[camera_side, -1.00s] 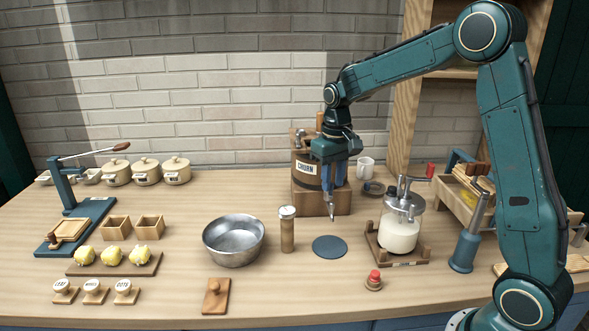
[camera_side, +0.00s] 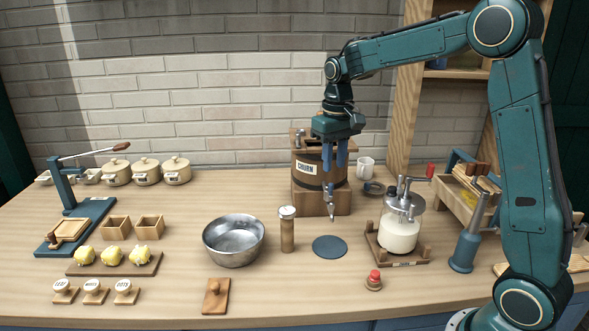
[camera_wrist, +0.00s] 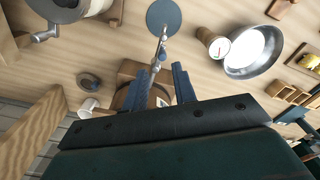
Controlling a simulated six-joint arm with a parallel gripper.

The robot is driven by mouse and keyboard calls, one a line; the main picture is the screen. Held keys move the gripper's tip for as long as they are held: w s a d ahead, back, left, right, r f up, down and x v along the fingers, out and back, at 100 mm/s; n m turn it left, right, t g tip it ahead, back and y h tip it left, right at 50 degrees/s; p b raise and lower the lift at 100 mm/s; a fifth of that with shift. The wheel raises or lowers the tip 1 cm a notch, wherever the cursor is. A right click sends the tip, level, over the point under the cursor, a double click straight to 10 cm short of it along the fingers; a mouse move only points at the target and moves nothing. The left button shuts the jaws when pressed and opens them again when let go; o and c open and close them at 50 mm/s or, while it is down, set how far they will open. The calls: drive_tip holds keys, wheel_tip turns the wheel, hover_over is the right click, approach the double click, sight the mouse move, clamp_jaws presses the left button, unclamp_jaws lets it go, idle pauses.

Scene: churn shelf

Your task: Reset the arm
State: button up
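My gripper (camera_side: 333,163) points down in front of the wooden churn (camera_side: 305,178), which is labelled CHURN. Its two blue fingers are apart with nothing held between them. In the wrist view my gripper (camera_wrist: 160,78) also shows its fingers spread. A slim metal part (camera_side: 331,203), seemingly a spout of the churn, stands below the fingertips in the side view. In the wrist view this metal part (camera_wrist: 158,55) shows in the gap between the fingers, pointing toward the dark round disc (camera_wrist: 163,17). The fingers partly hide the churn's right side.
A metal bowl (camera_side: 234,258), a cylindrical shaker (camera_side: 287,230) and a glass jar with a crank (camera_side: 401,232) stand on the table. A white mug (camera_side: 366,169) is right of the churn. A wooden shelf post (camera_side: 408,90) rises behind. Open air lies above the table's left half.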

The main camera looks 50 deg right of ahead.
idle(0.3)
drive_tip(key=s+a+r+n+t, duration=0.1)
drive_tip(key=s+a+r, duration=0.25)
drive_tip(key=s, duration=0.25)
drive_tip(key=s+a+r+t, duration=0.2)
drive_tip(key=s+a+r, duration=0.15)
drive_tip(key=s, duration=0.35)
drive_tip(key=s+a+f+n+t, duration=0.1)
drive_tip(key=s+a, duration=0.1)
drive_tip(key=s, duration=0.4)
drive_tip(key=s+a+f+n+t, duration=0.1)
drive_tip(key=s+f, duration=0.1)
drive_tip(key=s, duration=0.4)
drive_tip(key=shift+a, duration=0.4)
